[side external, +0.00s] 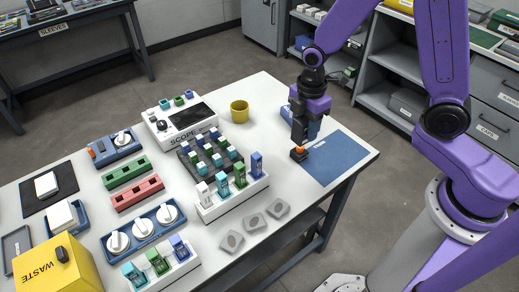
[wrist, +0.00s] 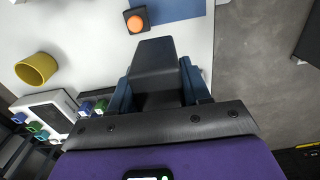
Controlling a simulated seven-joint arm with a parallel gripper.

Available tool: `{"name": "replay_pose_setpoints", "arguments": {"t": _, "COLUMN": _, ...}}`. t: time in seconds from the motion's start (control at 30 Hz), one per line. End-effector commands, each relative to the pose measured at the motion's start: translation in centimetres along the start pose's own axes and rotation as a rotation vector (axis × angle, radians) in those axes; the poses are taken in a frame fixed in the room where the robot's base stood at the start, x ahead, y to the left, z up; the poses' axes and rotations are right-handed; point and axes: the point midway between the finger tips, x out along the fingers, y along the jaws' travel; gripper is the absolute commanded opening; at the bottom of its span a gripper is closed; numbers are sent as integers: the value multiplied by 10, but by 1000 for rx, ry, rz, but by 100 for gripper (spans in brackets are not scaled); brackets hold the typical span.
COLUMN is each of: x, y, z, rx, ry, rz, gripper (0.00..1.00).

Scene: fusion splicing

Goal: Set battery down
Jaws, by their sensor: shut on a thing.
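My gripper (side external: 299,140) points down over the back right of the white table, beside the blue mat. In the wrist view it is shut on a dark grey block, the battery (wrist: 154,62). I cannot tell whether the battery touches the box or the table.
A small black block with an orange button (side external: 299,152) sits at the edge of the blue mat (side external: 338,158). A yellow cup (side external: 240,109) and the white scope (side external: 180,120) stand to the left. Racks of coloured parts fill the table's middle. The mat is largely bare.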

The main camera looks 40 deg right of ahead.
Motion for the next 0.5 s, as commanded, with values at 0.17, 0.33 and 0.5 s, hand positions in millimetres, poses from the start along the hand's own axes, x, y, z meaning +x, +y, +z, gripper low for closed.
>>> {"name": "replay_pose_setpoints", "arguments": {"t": 0.17, "x": 1, "y": 8, "z": -15, "rx": -18, "ry": 0, "rz": 0, "gripper": 5}}
{"name": "replay_pose_setpoints", "arguments": {"t": 0.33, "x": 14, "y": 36, "z": -23, "rx": -17, "ry": 0, "rz": -1, "gripper": 5}}
{"name": "replay_pose_setpoints", "arguments": {"t": 0.5, "x": 28, "y": 66, "z": -31, "rx": -18, "ry": 0, "rz": 0, "gripper": 5}}
